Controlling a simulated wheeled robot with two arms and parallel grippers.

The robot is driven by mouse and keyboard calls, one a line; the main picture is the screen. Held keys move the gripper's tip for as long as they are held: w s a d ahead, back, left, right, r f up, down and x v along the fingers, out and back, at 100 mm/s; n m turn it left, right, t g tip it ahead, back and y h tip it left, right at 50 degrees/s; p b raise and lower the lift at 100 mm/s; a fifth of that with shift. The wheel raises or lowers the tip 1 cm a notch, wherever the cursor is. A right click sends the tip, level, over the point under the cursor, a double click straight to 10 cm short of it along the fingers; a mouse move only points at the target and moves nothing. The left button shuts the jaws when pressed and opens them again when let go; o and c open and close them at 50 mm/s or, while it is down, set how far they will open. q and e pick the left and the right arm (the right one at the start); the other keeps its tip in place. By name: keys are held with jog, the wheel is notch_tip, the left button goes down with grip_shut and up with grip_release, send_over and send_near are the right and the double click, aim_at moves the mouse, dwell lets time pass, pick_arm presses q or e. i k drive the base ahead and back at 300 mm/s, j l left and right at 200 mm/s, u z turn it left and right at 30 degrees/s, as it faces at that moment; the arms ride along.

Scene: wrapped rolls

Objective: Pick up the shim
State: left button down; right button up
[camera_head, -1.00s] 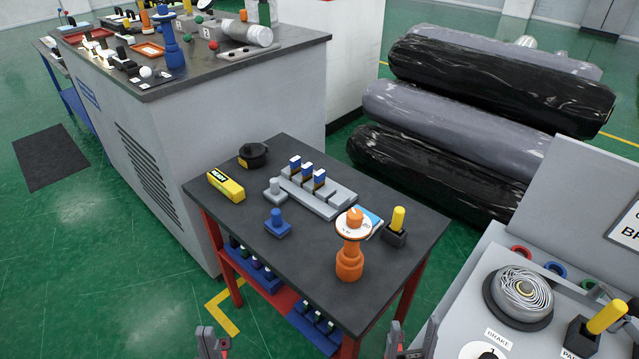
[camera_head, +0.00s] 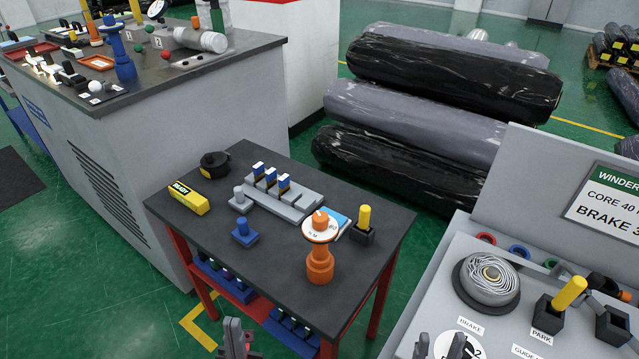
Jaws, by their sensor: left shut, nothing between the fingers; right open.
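No piece is labelled as the shim, and I cannot tell for sure which one it is. Several thin blue-and-white topped pieces (camera_head: 271,177) stand upright in slots of a grey rack (camera_head: 307,208) on the dark-topped table (camera_head: 200,240). A small blue block with a knob (camera_head: 244,232) stands in front of the rack. My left gripper (camera_head: 236,338) is shut and empty at the bottom edge, in front of the table. My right gripper (camera_head: 440,346) is open and empty at the bottom edge, before the console. Both are apart from the table pieces.
The table also holds a yellow box (camera_head: 188,198), a black round container (camera_head: 214,164), an orange stand with a white dial (camera_head: 320,262) and a yellow-handled black block (camera_head: 363,228). A grey console (camera_head: 420,300) stands at right. Wrapped rolls (camera_head: 450,90) lie behind.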

aim_at(284, 182)
jog(key=i+j+z, duration=0.1)
jog(key=j+z, duration=0.3)
jog(key=j, duration=0.25)
jog(key=j+z, duration=0.45)
jog(key=j, duration=0.2)
